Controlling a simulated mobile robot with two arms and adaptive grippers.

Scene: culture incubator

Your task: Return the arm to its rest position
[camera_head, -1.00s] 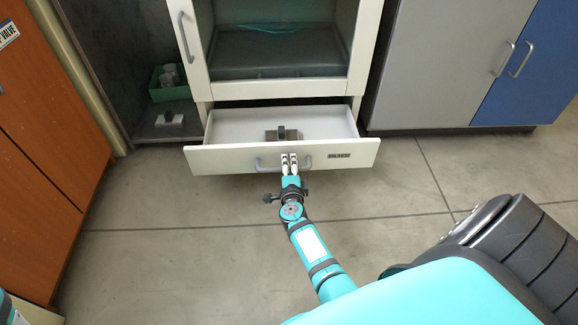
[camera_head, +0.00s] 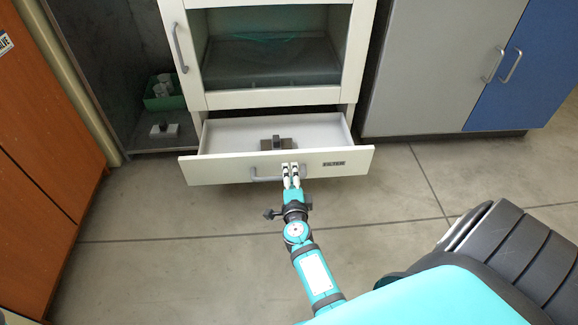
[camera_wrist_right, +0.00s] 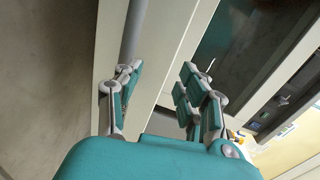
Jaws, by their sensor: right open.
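My right arm reaches up from the bottom of the head view. Its gripper (camera_head: 290,170) is at the front of a pulled-out white drawer (camera_head: 215,170), over the right part of the grey handle (camera_head: 262,178). In the right wrist view the two fingers (camera_wrist_right: 158,95) stand apart, with nothing held between them. The grey handle (camera_wrist_right: 134,30) runs down to the left finger; whether they touch I cannot tell. My left gripper is out of view.
The drawer holds a small brown-grey block with a dark knob (camera_head: 277,144). Above is a glass-fronted incubator (camera_head: 272,97). Left are a green bin (camera_head: 165,101) and an orange cabinet (camera_head: 40,130); right are grey (camera_head: 430,70) and blue (camera_head: 530,80) cabinets. Floor before the drawer is clear.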

